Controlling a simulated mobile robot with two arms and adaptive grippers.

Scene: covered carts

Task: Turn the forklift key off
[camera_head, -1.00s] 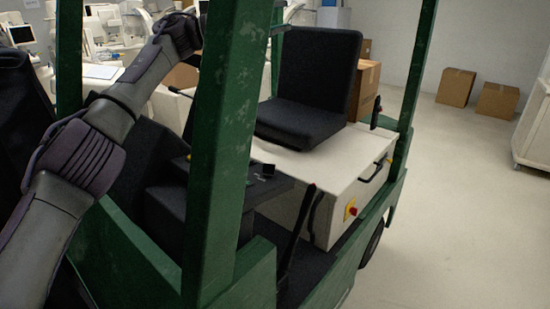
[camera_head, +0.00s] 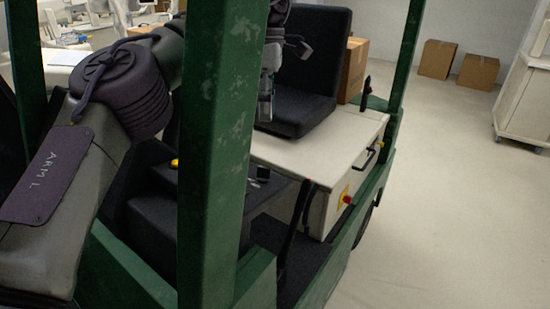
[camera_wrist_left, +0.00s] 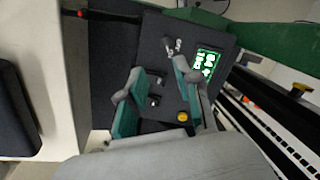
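The forklift's dark dashboard panel (camera_wrist_left: 150,60) lies below my left gripper in the left wrist view; it also shows beside the green post in the head view (camera_head: 268,188). Small silver-and-black controls (camera_wrist_left: 172,46) stand on the panel, and two more (camera_wrist_left: 155,88) show between the fingers. I cannot tell surely which one is the key or how it is turned. My left gripper (camera_wrist_left: 157,73) is open and empty, its teal-padded fingers apart above the panel. In the head view it points down by the seat (camera_head: 265,108), partly behind the post. My right gripper is not in view.
A green post (camera_head: 222,130) stands in front of my left arm. A lit green display (camera_wrist_left: 206,62) and a yellow button (camera_wrist_left: 182,117) are on the panel. The black seat (camera_head: 305,80) is close behind the gripper. A lever (camera_head: 297,225) rises beside the panel.

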